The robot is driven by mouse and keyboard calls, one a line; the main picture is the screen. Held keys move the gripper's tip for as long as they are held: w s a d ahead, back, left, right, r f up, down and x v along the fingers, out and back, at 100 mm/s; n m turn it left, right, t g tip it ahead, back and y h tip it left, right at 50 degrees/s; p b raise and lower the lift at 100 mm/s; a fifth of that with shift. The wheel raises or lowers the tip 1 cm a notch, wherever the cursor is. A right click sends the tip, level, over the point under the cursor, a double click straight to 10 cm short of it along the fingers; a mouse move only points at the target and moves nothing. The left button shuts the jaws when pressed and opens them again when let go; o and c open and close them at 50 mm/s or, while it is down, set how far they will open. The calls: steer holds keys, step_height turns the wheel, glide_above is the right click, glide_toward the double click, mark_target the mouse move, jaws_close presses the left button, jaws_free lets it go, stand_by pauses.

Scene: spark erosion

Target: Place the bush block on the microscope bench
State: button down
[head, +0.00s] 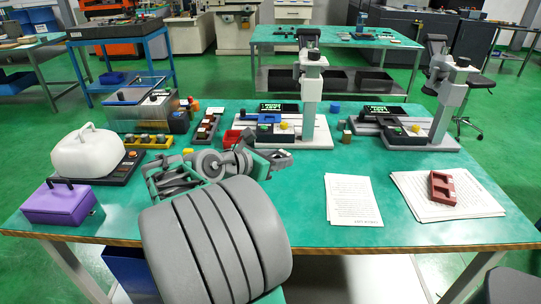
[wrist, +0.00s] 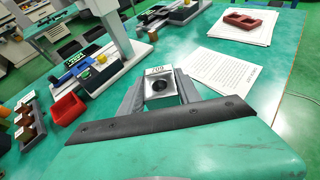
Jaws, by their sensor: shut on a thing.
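My gripper (wrist: 159,92) is shut on a small grey metal block with a dark round hole, which looks like the bush block (wrist: 158,84). A printed label is on its upper edge. In the head view my gripper (head: 275,160) is over the green-topped table, partly hidden by my arm, and the block is hard to make out there. The green-topped table (head: 300,205) carries two microscope stands, a left one (head: 311,85) and a right one (head: 449,100). I cannot tell how far the block is above the tabletop.
Printed paper (head: 353,200) lies right of my gripper, and a red fixture (head: 441,187) rests on papers (head: 480,200). A red bin (head: 232,139) and a parts rack (head: 206,128) stand to the left. A purple box (head: 62,204) and white-covered scale (head: 88,152) are far left.

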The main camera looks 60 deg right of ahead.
steer(key=shift+s+d+f+m+g+b, duration=0.15)
steer(key=shift+s+d+f, duration=0.1)
steer(key=shift+d, duration=0.2)
steer(key=shift+s+d+f+m+g+b, duration=0.1)
steer(key=shift+s+d+m+g+b, duration=0.1)
steer(key=shift+d, duration=0.2)
steer(key=w+d+f+b, duration=0.1)
steer(key=w+d+f, duration=0.1)
steer(key=d, duration=0.1)
steer(key=w+d+f+b, duration=0.1)
steer(key=w+d+f, duration=0.1)
steer(key=d+f, duration=0.1)
steer(key=w+d+f+b, duration=0.1)
steer(key=d+f, duration=0.2)
steer(key=d, duration=0.1)
steer(key=shift+w+d+f, duration=0.25)
steer(key=shift+w+d, duration=0.05)
steer(key=shift+w, duration=0.1)
steer(key=shift+w+d+f, duration=0.1)
steer(key=shift+d+f, duration=0.1)
steer(key=shift+f, duration=0.1)
step_height(320, 180, down, 3)
steer(key=shift+d+f+b, duration=0.1)
steer(key=shift+f+b, duration=0.05)
steer(key=shift+b, duration=0.6)
steer(key=c, duration=0.8)
jaws_free()
steer(key=shift+f, duration=0.1)
steer(key=shift+c, duration=0.2)
